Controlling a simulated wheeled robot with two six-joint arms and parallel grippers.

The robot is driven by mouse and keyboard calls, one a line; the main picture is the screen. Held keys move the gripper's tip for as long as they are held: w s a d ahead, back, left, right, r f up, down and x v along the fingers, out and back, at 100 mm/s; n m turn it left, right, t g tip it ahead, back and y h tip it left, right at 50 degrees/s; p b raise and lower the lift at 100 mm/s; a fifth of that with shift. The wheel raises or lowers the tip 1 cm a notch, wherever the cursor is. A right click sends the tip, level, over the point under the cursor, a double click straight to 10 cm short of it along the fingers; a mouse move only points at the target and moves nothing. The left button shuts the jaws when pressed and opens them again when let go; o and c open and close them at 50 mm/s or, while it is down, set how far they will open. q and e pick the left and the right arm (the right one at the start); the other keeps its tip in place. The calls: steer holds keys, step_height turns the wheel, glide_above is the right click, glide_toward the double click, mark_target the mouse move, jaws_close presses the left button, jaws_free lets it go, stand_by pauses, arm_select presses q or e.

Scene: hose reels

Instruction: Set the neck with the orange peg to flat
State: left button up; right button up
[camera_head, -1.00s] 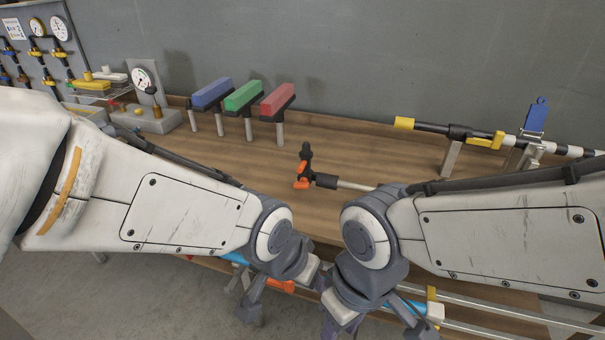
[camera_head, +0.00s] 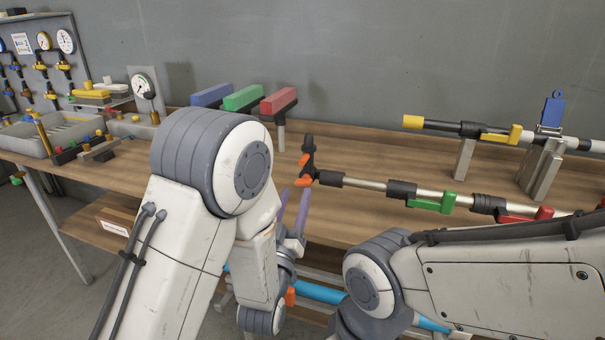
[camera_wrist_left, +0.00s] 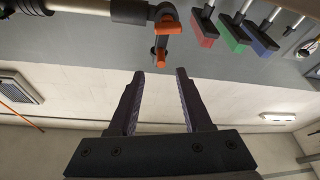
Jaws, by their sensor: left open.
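The black neck (camera_head: 308,152) stands up at the left end of a silver pipe (camera_head: 366,183) above the bench. Orange parts, including the orange peg (camera_head: 303,181), stick out from it. In the left wrist view, which looks upside down, the neck (camera_wrist_left: 165,13) and orange peg (camera_wrist_left: 167,27) show at the top, beyond the fingertips. My left gripper (camera_head: 294,196) is open and empty, just below and left of the neck, with its purple fingers pointing up toward it. It also shows in the wrist view (camera_wrist_left: 160,76). My right gripper is out of view.
A green handle (camera_head: 433,204) and a red handle (camera_head: 524,214) sit farther right along the pipe. Behind is a yellow-ended bar (camera_head: 436,123) on stands. Red (camera_head: 278,100), green and blue blocks stand behind the neck. My right forearm fills the lower right.

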mark_target(302, 165)
arm_select(q)
steer(key=shift+t, duration=0.3)
steer(key=p+x, duration=0.2)
steer(key=x, duration=0.8)
steer(key=shift+a+r, duration=0.1)
steer(key=shift+r, duration=0.15)
jaws_close()
stand_by(0.9)
